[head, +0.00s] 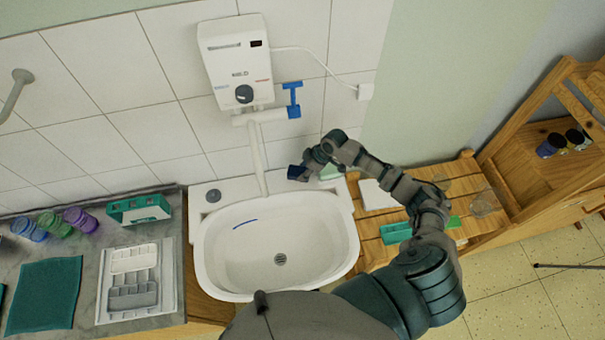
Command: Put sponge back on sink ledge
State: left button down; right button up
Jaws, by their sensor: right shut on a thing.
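My right gripper (306,169) reaches over the back right corner of the white sink (210,255). It is shut on a small dark blue block, which looks like the sponge (296,173). The block is at or just above the sink's back ledge (235,188), right of the faucet; whether it touches the ledge I cannot tell. A pale green item (330,172) lies on the ledge's right end, partly hidden by my right arm. My left gripper is not in view.
A white water heater (234,62) with a long spout (257,160) hangs above the sink. A grey counter (88,225) with a paint tray (133,278) and jars stands left. A slatted wooden surface (378,252) with green items stands right.

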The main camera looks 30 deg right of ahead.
aim_at(303, 172)
jog(key=shift+w+a, duration=0.25)
jog(key=shift+w, duration=0.1)
jog(key=shift+a+f, duration=0.15)
jog(key=shift+f, duration=0.05)
jog(key=shift+a+f, duration=0.2)
jog(key=shift+f, duration=1.3)
jog(key=o, duration=1.1)
jog(key=shift+d, duration=0.2)
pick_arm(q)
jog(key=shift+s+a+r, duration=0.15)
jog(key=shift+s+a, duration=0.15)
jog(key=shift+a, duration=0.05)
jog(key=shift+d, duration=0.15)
pick_arm(e)
jog(key=shift+d, duration=0.1)
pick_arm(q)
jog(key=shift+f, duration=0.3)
pick_arm(e)
jog(key=v, duration=1.2)
jog(key=shift+s, duration=0.1)
